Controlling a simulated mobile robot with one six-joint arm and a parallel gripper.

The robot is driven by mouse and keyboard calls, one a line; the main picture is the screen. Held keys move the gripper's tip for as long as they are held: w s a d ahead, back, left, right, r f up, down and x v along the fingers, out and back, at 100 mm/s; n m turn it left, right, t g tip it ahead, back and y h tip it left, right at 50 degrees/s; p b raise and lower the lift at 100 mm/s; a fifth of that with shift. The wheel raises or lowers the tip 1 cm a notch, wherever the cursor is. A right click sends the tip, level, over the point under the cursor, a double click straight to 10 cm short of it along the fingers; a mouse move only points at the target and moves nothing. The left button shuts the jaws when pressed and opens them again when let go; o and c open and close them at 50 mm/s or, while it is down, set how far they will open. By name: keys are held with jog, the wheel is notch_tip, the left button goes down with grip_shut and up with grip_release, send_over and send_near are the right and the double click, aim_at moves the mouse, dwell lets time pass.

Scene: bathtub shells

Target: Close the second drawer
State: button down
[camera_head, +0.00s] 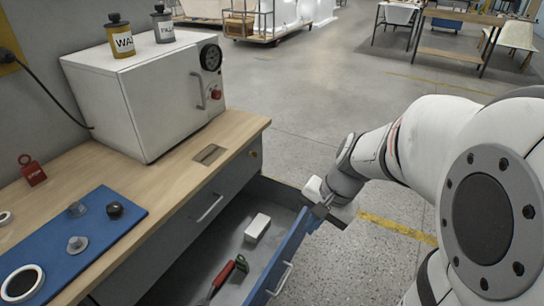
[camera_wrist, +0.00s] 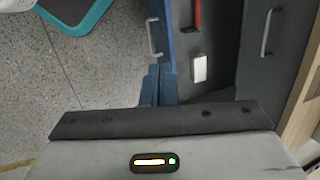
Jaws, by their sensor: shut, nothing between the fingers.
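The open drawer (camera_head: 222,262) sticks out from the grey workbench cabinet, below a grey drawer front with a bar handle (camera_head: 210,207) that is shut. It has a blue front (camera_head: 297,252) with a bar handle (camera_head: 281,279) on its outer face. In the wrist view the blue front (camera_wrist: 177,30) runs up from my fingertips. My gripper (camera_head: 318,211) is shut and empty at the far end of that front. Its fingers (camera_wrist: 159,72) overlap the end of the front in the wrist view; I cannot tell whether they touch.
In the drawer lie a white box (camera_head: 257,226) and a red-handled tool (camera_head: 224,273). The wooden benchtop (camera_head: 180,187) bears a white oven-like cabinet (camera_head: 150,90) and a blue mat (camera_head: 75,243).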

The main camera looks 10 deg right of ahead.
jog(key=w+d+f+m+t+y+b, duration=0.25)
jog(key=w+d+f+m, duration=0.35)
jog(key=f+m, duration=0.35)
jog(key=w+d+f+m+t+y+b, duration=0.15)
jog(key=w+d+f+m+b, duration=0.3)
jog(key=d+f+m, duration=0.5)
jog(key=n+b, duration=0.1)
send_near(294, 233)
jog(key=x, duration=0.5)
jog(key=shift+f, duration=0.45)
jog(key=shift+w+a, duration=0.2)
jog(key=shift+w, duration=0.1)
